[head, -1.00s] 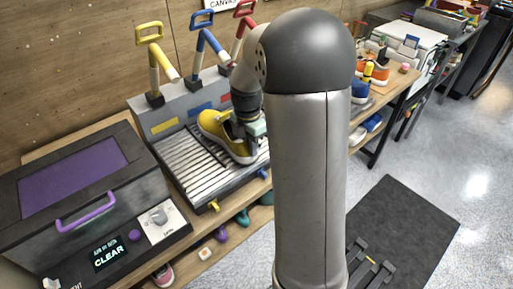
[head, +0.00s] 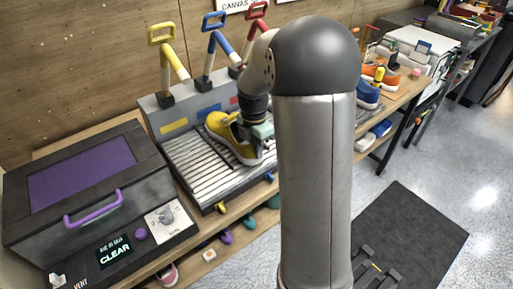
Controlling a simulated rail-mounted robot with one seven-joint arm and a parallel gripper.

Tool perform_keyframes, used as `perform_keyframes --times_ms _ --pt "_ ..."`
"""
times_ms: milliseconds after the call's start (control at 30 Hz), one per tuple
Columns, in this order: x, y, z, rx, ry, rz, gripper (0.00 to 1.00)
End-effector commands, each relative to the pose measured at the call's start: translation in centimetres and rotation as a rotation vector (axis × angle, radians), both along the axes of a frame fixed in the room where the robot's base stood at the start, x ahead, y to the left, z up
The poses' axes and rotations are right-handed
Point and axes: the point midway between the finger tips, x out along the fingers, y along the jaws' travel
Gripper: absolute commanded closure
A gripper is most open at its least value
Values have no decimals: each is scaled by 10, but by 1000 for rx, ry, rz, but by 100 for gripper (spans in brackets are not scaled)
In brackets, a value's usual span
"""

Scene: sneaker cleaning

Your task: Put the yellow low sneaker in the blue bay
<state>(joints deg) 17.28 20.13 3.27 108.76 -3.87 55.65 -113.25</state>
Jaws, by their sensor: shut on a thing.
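The yellow low sneaker (head: 230,141), with a pale sole, is over the ribbed metal tray (head: 192,172), in front of the blue label (head: 209,111) that marks the blue bay. It slants, one end toward the back left and the other toward the front right. My gripper (head: 254,134) is shut on it at its right side. My arm hides the fingertips and part of the tray's right side. I cannot tell whether the sole touches the ribs.
Yellow (head: 168,62), blue (head: 216,47) and red (head: 251,34) levers stand behind the tray. A dark box with a purple lid and handle (head: 93,208) is at left. Orange and blue shoes (head: 366,93) sit on the bench at right, beyond my arm.

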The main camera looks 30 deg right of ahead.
Motion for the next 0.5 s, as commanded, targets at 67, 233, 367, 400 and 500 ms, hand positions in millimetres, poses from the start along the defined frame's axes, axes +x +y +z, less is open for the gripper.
perform_keyframes --times_ms 67,233,367,400,500 --pt "0 0 -1 -1 -2 0 100" --pt "0 0 -4 -1 -1 0 100" --pt "0 0 -6 0 -1 0 100" --pt "0 0 -6 0 -1 0 100" --pt "0 0 -6 -1 -1 0 72"
